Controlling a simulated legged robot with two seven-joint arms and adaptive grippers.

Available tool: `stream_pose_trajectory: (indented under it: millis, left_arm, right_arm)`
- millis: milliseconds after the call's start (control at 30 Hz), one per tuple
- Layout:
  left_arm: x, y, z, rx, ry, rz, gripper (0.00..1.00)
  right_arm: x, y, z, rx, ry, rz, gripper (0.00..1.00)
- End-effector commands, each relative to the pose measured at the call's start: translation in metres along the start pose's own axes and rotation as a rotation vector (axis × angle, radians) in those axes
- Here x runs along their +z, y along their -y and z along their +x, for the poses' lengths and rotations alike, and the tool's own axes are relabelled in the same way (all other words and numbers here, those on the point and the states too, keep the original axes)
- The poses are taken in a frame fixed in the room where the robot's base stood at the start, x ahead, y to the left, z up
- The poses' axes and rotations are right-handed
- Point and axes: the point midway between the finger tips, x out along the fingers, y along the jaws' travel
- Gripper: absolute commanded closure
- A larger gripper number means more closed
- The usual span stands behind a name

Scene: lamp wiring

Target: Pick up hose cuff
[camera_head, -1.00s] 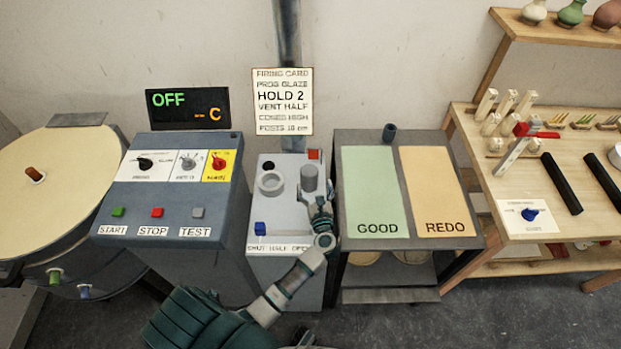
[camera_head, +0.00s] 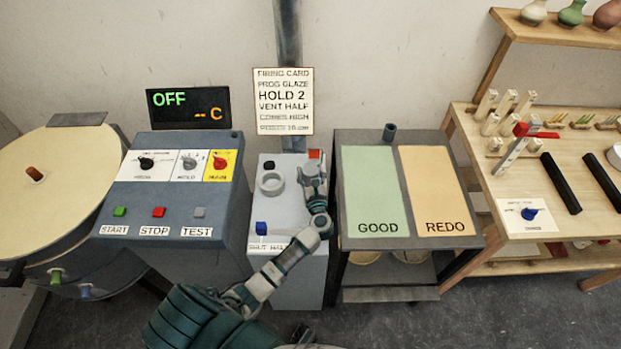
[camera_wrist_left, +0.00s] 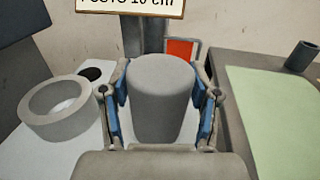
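A grey, slightly tapered cylinder (camera_wrist_left: 161,105), which I take to be the hose cuff, stands upright on the pale vent stand (camera_head: 283,222). In the head view its top (camera_head: 311,171) shows just beyond my left gripper (camera_head: 314,187). In the left wrist view my left gripper (camera_wrist_left: 162,102) has one blue-padded finger on each side of the cylinder. Narrow gaps show between pads and cylinder, so the fingers look open around it. The cylinder's lower end is hidden by the gripper's body. My right gripper is not in view.
A grey ring (camera_head: 271,184) sits left of the cylinder, also in the wrist view (camera_wrist_left: 57,110). A dark cup (camera_head: 389,132) stands on the sorting table (camera_head: 350,243) to the right. The control console (camera_head: 178,228) is left.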

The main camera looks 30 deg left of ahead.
Motion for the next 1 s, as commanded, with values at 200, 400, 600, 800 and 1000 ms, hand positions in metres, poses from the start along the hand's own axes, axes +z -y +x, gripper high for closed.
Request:
stream_pose_trajectory:
  millis: [200,400,600,800,1000]
  left_arm:
    - [0.000,0.000,0.000,0.001,0.000,0.001,0.79]
    - [0.004,0.000,0.000,0.001,-0.001,-0.001,0.80]
    - [0.024,0.000,0.000,0.002,0.000,-0.004,0.80]
    - [0.037,-0.018,-0.019,0.000,-0.002,0.000,0.80]
    - [0.041,-0.055,-0.056,0.001,-0.002,0.000,0.80]
  right_arm:
    - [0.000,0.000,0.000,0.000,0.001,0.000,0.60]
    - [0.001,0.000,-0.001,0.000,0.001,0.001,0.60]
    - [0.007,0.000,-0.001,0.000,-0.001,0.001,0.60]
    - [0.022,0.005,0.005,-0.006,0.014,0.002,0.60]
    - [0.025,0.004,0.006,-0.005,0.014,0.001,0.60]
